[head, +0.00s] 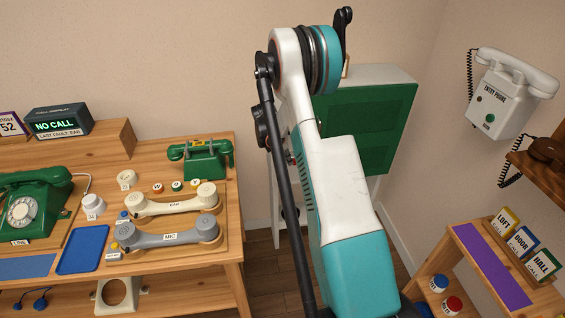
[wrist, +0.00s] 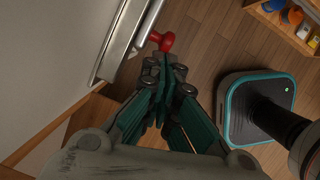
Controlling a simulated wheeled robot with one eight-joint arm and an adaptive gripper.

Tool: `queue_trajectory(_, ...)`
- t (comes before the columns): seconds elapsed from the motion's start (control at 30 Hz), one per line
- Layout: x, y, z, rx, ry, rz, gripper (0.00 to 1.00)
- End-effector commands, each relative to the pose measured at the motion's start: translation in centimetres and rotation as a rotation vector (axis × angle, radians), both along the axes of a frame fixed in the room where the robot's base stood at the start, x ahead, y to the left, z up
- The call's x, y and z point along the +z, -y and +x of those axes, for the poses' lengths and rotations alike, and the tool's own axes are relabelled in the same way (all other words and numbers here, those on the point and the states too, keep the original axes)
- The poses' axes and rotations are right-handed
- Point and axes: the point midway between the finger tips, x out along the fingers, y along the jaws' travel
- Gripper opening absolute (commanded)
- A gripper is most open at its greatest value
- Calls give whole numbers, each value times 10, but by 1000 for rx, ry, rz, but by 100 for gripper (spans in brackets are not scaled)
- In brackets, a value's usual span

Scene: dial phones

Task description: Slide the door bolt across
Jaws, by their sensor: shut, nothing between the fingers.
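A red knob (wrist: 162,41) shows in the wrist view just beyond my fingertips, beside a silver metal bar (wrist: 122,45) that runs along a pale wall or panel; this looks like the door bolt. My gripper (wrist: 168,72) is shut and empty, its tips close to the knob. I cannot tell whether the tips touch the knob. In the head view my raised arm fills the middle, and I make out neither the gripper's fingers nor the bolt there.
A wooden bench (head: 233,160) with phones and handsets stands at the left in the head view. A green-fronted cabinet (head: 372,125) stands behind my arm. A white entry phone (head: 512,90) hangs at the right above a small card shelf (head: 463,228). Floor shows between them.

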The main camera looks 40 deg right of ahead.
Motion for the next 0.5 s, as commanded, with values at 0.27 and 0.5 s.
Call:
queue_trajectory(0.27, 0, 7, -4, -10, -5, -11, 0)
queue_trajectory(0.5, 4, -22, 10, -3, -2, -8, 0)
